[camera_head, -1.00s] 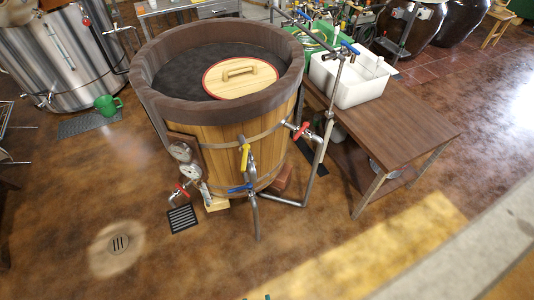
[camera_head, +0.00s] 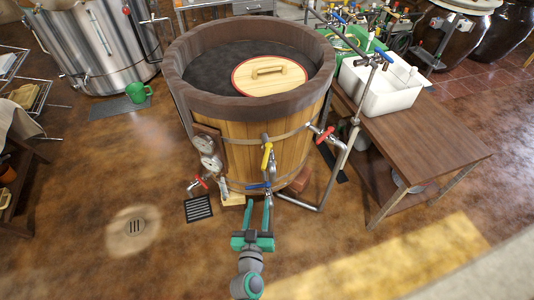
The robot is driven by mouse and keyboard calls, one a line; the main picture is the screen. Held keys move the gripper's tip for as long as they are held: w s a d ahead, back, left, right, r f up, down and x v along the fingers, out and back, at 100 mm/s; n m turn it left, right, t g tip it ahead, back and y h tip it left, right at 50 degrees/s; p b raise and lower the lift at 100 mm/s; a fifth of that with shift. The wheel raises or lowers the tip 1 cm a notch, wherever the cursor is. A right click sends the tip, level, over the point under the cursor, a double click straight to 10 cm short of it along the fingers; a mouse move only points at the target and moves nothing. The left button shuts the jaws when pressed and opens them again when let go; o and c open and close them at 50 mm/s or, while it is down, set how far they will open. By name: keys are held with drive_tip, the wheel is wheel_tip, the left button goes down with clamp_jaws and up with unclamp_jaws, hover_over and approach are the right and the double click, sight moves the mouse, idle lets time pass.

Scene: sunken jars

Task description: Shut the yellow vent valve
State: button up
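The yellow valve handle (camera_head: 267,156) sits on a pipe at the front of the wooden vat (camera_head: 233,133). It stands close to upright, tilted slightly. A blue handle (camera_head: 258,186) lies about level just below it. My gripper (camera_head: 257,203) reaches up from the bottom of the view, its two green fingers apart with nothing between them. In the picture it is below the yellow handle and just under the blue one. How far it is from the pipe in depth is hard to tell.
Red-handled valves stick out at the vat's right (camera_head: 326,134) and lower left (camera_head: 197,182). Gauges (camera_head: 207,152) hang on the vat's front left. A bent pipe (camera_head: 305,204) runs low to the right, towards a wooden table (camera_head: 425,140). The floor in front is open, with a drain grate (camera_head: 198,208).

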drive_tip(key=h, duration=0.2)
approach(268, 149)
drive_tip(key=shift+m+t, duration=0.3)
drive_tip(key=shift+t, duration=0.1)
drive_tip(key=x, duration=0.2)
drive_tip(key=f+x, duration=0.1)
drive_tip(key=x, duration=0.5)
drive_tip(key=shift+w+f, duration=0.25)
drive_tip(key=shift+f, duration=0.05)
clamp_jaws()
